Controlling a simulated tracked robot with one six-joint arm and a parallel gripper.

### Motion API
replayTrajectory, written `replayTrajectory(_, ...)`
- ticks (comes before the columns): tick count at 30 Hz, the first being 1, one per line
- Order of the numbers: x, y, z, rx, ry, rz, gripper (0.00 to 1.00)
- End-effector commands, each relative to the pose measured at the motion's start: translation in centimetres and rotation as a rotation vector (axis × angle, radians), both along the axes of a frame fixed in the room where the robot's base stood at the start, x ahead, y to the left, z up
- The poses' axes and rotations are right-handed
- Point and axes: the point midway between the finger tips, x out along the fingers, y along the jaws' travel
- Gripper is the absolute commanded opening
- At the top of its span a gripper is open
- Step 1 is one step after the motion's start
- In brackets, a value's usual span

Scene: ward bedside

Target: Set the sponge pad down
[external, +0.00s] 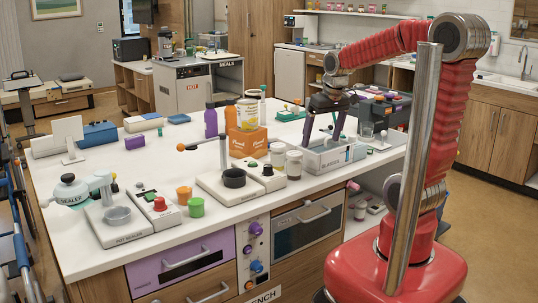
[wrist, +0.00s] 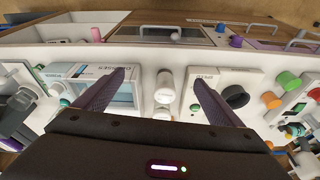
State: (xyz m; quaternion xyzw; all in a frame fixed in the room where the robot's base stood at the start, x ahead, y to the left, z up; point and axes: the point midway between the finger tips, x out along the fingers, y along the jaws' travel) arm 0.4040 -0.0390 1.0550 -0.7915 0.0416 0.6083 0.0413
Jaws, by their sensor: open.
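My gripper (external: 321,141) is open, its two purple fingers pointing down over the right part of the white bench (external: 160,167). In the wrist view the fingers (wrist: 160,78) are spread wide, with nothing held between them. I cannot surely tell which thing is the sponge pad. A pale grey box with a blue inside (external: 334,159) stands below the fingers; it also shows behind the left finger in the wrist view (wrist: 90,72). Whether anything lies in it is unclear.
Two lidded jars (external: 294,165) stand left of the box. An orange carton (external: 247,142) and bottles stand behind. A glass (external: 366,131) is at the right. Bare white bench lies left of the carton.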

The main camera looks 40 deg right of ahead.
Motion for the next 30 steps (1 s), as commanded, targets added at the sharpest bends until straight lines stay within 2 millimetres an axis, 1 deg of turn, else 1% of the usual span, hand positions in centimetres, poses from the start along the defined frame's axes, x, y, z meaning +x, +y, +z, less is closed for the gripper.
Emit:
replayTrajectory(1, 1.1, -0.4, -0.1, 0.003, 0.01, -0.008, 0.9)
replayTrajectory(14, 10.2, -3.4, -0.9, 0.03, 0.058, -0.069, 0.9)
replayTrajectory(23, 16.7, -5.9, -2.4, 0.051, 0.079, -0.11, 0.9)
replayTrajectory(30, 21.9, -8.2, -3.9, 0.068, 0.087, -0.143, 0.9)
